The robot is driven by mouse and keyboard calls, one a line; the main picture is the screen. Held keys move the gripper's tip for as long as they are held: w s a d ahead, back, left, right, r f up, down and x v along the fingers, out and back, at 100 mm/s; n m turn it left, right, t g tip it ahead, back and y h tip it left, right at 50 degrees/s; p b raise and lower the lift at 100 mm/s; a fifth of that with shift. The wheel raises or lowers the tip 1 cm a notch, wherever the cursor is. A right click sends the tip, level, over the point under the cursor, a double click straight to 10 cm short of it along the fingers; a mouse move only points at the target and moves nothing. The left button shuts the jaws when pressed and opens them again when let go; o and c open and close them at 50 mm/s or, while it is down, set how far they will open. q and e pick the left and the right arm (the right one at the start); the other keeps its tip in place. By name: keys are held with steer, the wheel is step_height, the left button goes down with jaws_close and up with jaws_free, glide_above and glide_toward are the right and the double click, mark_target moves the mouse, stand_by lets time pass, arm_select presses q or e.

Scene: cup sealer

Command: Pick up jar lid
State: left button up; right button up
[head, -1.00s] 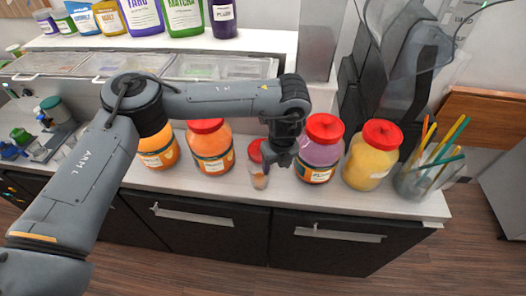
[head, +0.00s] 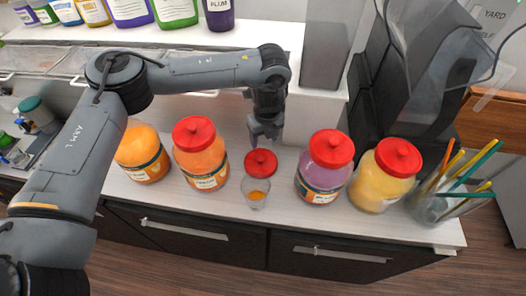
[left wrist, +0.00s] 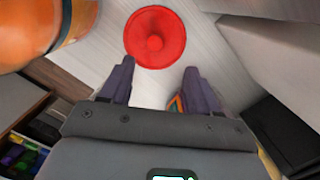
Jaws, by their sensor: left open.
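The red jar lid (head: 261,163) lies on the light counter just behind a small clear cup (head: 256,193) with orange contents. In the left wrist view the lid (left wrist: 155,37) shows from above as a red disc with a round knob in the middle. My left gripper (head: 265,132) is just behind the lid in the head view, with its fingers pointing down. In the left wrist view its two fingers (left wrist: 157,85) are spread, with nothing between them, and the lid is beyond their tips. My right gripper is not in view.
An orange jar (head: 201,155) with a red lid and another orange jar (head: 141,155) stand to the left. A purple jar (head: 325,170) and a yellow jar (head: 382,180) stand to the right. A clear holder (head: 430,205) with colored sticks is further right. A shelf (head: 185,38) with bottles runs behind.

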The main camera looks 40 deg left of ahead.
arm_select(q)
glide_above(261, 158)
steer(key=f, duration=0.3)
steer(key=d+f+b, duration=0.1)
steer(key=f, duration=0.1)
steer(key=shift+s+a+f, duration=0.1)
steer(key=shift+a+f, duration=0.1)
steer(key=shift+f, duration=1.3)
steer(key=shift+a+f, duration=0.2)
steer(key=shift+f, duration=1.25)
steer(key=shift+c, duration=0.4)
steer(key=c, duration=1)
